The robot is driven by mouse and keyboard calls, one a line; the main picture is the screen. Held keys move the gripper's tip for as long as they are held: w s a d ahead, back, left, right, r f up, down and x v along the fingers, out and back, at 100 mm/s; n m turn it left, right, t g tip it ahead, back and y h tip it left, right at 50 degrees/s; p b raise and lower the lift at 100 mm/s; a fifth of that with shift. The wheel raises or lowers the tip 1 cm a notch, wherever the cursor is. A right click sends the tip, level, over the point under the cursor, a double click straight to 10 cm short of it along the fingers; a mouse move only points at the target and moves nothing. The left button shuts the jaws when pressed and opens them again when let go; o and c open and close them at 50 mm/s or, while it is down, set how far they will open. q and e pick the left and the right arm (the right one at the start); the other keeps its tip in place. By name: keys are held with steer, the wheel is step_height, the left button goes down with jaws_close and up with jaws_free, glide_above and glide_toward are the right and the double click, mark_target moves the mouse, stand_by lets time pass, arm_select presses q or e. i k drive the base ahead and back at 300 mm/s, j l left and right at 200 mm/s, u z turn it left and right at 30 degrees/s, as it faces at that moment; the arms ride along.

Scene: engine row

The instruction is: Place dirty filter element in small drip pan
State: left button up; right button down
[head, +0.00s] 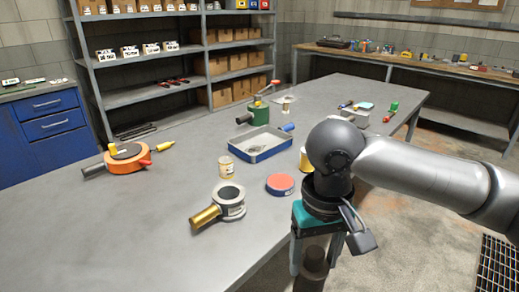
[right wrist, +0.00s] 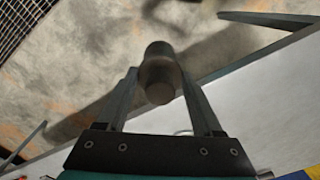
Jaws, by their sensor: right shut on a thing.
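My right gripper (head: 314,248) points down at the lower right, beyond the table's near edge and over the floor. It is shut on a dark grey-brown cylinder, which looks like the dirty filter element (head: 313,264). In the right wrist view the filter element (right wrist: 160,75) sits between the two fingers of the right gripper (right wrist: 162,88). A shallow blue tray, which looks like the small drip pan (head: 276,151), stands on the table, farther away and to the left of the gripper. Small grey bits lie in it. My left gripper is out of view.
On the grey table (head: 110,225) are a round part with a brass end (head: 231,203), a red-topped disc (head: 280,184), a small jar (head: 226,167), a yellow cylinder (head: 304,160), an orange tool (head: 125,158) and a green tool (head: 260,112). The table's left front is clear.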

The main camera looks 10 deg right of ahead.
mark_target(265, 148)
steer(key=k+u, duration=0.1)
steer(key=k, duration=0.45)
steer(key=k+j+u, duration=0.1)
steer(key=k, duration=0.5)
steer(key=i+u, duration=0.1)
steer(key=u, duration=0.25)
steer(key=l+u, duration=0.15)
steer(key=u, duration=0.25)
steer(key=i+l+u, duration=0.1)
steer(key=u, duration=0.25)
steer(key=i+l, duration=0.15)
steer(key=l, duration=0.2)
steer(key=i+l, duration=0.15)
steer(key=l, duration=0.25)
steer(key=i+l, duration=0.15)
steer(key=l, duration=0.2)
steer(key=i+l, duration=0.15)
steer(key=l, duration=0.25)
steer(key=i+l, duration=0.15)
steer(key=l, duration=0.2)
